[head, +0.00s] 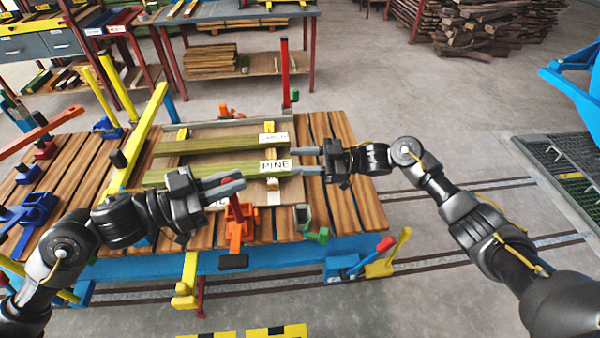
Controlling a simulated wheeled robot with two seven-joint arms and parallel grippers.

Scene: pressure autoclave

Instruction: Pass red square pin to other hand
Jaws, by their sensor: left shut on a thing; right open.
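My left gripper (232,183) is over the near left part of the slatted wooden bench. Its fingers are shut on a small red piece (228,180), which I take to be the red square pin. Most of the pin is hidden by the fingers, so its shape is unclear. My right gripper (306,161) is open, its fingers pointing left at the right ends of the boards, beside the PINE label (276,166). I see nothing between its fingers. The two grippers are apart, the right one a little farther back.
Green-tinted boards (205,145) lie on the slatted bench (345,205). An orange clamp (236,230) stands just below my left gripper. A yellow upright bar (140,135) is at left, and a tall red post (285,75) behind.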

